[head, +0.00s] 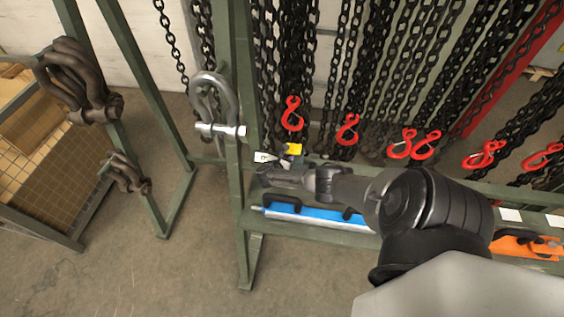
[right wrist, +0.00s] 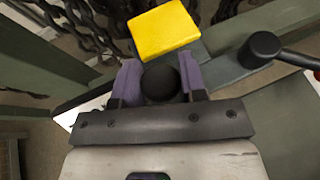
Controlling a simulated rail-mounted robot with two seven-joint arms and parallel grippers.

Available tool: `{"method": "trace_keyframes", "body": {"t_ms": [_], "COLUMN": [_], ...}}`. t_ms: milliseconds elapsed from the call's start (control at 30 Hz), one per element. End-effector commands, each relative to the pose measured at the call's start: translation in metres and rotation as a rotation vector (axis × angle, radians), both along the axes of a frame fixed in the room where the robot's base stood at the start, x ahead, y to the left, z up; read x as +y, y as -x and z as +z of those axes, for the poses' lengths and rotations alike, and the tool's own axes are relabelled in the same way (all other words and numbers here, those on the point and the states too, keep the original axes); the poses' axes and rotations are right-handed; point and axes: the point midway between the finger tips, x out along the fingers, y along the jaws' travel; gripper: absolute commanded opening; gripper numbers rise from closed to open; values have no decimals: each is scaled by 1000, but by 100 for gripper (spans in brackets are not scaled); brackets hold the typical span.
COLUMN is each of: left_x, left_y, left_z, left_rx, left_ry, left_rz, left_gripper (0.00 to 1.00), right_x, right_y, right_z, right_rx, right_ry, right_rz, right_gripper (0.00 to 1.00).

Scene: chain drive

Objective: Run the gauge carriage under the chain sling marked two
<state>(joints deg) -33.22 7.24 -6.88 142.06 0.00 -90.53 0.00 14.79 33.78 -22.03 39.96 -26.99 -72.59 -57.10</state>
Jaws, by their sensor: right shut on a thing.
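My right gripper (head: 268,172) reaches in from the right in the head view, low over the green rail at the left end of the rack. In the right wrist view its purple-padded fingers (right wrist: 160,88) are shut on a round black knob (right wrist: 160,80). A yellow block (right wrist: 163,30) sits just beyond the knob; it also shows in the head view (head: 294,149). Knob and block appear to belong to the gauge carriage, whose body is mostly hidden by my gripper. Chain slings with red hooks (head: 291,114) hang behind. I cannot make out which is marked two. My left gripper is out of view.
A blue bar with black handles (head: 318,216) lies on the lower green shelf, and an orange one (head: 525,246) lies farther right. A large grey shackle (head: 214,105) hangs on the left post. Brown shackles (head: 80,85) and a mesh crate (head: 35,180) stand left. The floor in front is clear.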

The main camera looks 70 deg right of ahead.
Motion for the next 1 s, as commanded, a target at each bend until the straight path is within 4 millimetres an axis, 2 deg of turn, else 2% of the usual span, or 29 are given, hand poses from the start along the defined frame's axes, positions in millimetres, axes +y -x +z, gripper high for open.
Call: {"method": "trace_keyframes", "body": {"t_ms": [533, 567, 600, 667, 1000], "left_x": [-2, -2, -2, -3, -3], "left_y": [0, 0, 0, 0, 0], "left_z": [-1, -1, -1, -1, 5], "left_rx": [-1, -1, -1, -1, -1], "left_ry": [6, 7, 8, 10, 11], "left_rz": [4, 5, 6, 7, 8], "left_gripper": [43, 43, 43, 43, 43], "right_x": [-6, -6, -6, -6, -1], "right_y": [3, 3, 3, 3, 2], "right_z": [-1, -1, -1, -1, 4], "right_rx": [-2, -2, -2, -2, 0], "right_ry": [-3, -3, -3, -3, -2], "right_rz": [-23, -22, -23, -23, -21], "right_gripper": [0, 39, 43, 49, 49]}}
